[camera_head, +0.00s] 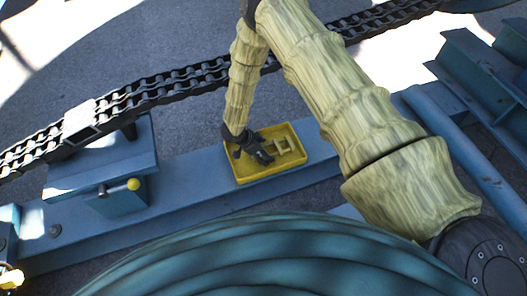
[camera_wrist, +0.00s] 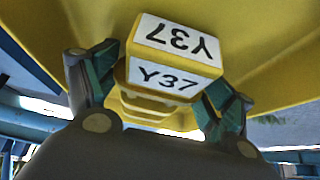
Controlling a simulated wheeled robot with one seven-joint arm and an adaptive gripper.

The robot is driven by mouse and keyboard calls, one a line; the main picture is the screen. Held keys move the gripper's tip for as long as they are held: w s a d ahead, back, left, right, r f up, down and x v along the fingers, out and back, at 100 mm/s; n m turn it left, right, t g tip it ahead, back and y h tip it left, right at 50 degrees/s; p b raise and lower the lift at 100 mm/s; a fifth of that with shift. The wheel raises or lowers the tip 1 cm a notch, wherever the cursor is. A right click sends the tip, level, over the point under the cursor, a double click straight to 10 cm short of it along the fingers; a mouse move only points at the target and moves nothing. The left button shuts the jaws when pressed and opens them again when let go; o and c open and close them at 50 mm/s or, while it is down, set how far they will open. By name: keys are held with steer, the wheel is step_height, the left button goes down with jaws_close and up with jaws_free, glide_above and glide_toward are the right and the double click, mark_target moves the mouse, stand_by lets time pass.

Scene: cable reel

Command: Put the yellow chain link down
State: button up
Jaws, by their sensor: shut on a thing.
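The yellow chain link (camera_head: 284,146) is at the fingertips of my gripper (camera_head: 266,152), over the yellow tray (camera_head: 242,178) in the head view. In the wrist view the link (camera_wrist: 172,60) sits between the two fingers of my gripper (camera_wrist: 163,93), which are shut on it. It carries white labels reading Y37, one of them upside down. The yellow tray surface (camera_wrist: 262,55) fills much of the background there. I cannot tell whether the link touches the tray floor.
The tray lies on a blue beam (camera_head: 190,178). A dark chain (camera_head: 190,80) runs above it, with a pale link (camera_head: 79,120) over a blue stand (camera_head: 110,165) at the left. A large ribbed teal reel (camera_head: 260,262) fills the front. Blue steel beams (camera_head: 470,70) stand at the right.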

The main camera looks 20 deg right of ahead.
steer(key=shift+f, duration=0.45)
stand_by(0.3)
steer(key=o, duration=1.2)
steer(key=shift+f+b, duration=0.1)
steer(key=shift+b, duration=0.2)
steer(key=shift+c, duration=0.2)
steer(key=shift+o, duration=1.1)
steer(key=shift+f, duration=0.2)
steer(key=shift+s+a+r, duration=0.1)
